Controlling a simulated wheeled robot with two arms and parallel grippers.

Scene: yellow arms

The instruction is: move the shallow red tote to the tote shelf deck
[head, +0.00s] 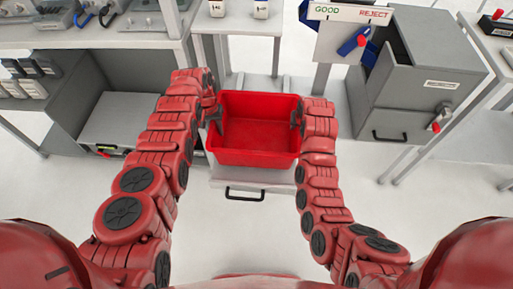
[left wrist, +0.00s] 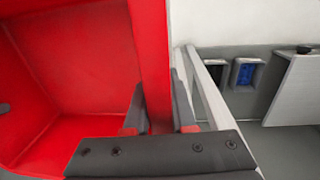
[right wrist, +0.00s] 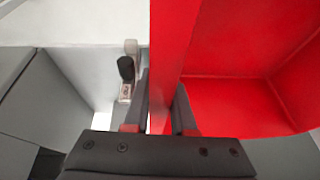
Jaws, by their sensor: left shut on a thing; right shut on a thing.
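The shallow red tote (head: 256,133) is empty and sits between my two arms in the middle of the head view. My left gripper (head: 213,114) is shut on its left wall; in the left wrist view the fingers (left wrist: 160,110) straddle the red wall (left wrist: 150,60). My right gripper (head: 297,117) is shut on its right wall; in the right wrist view the fingers (right wrist: 160,105) stand on both sides of the wall (right wrist: 172,45). The tote looks about level. Whether it touches the surface beneath it, I cannot tell. I cannot make out which surface is the tote shelf deck.
A light drawer front with a black handle (head: 245,192) is below the tote. A grey bin unit (head: 85,95) and shelves are at the left. Open floor (head: 240,235) lies nearest me.

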